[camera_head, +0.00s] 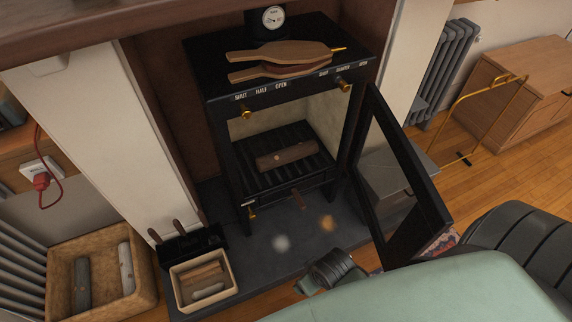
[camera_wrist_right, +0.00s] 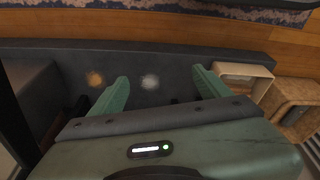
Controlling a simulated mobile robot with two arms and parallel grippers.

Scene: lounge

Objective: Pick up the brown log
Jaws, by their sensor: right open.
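A brown log (camera_head: 287,157) lies on the black grate inside the stove (camera_head: 222,150), whose glass door (camera_head: 400,180) stands open to the right. A dark grey-brown log (camera_head: 82,285) and a pale log (camera_head: 127,268) lie in the basket (camera_head: 150,270) at lower left. My right gripper (camera_wrist_right: 162,88) is open and empty in the wrist view, its two green fingers apart over the dark hearth. No log shows between them. In the head view I cannot make out its fingers. My left gripper is not in view.
A small box (camera_head: 233,275) of kindling stands on the hearth (camera_head: 305,255) beside a dark tool holder. The box also shows in the wrist view (camera_wrist_right: 262,72). Bellows (camera_head: 285,58) lie on the stove top.

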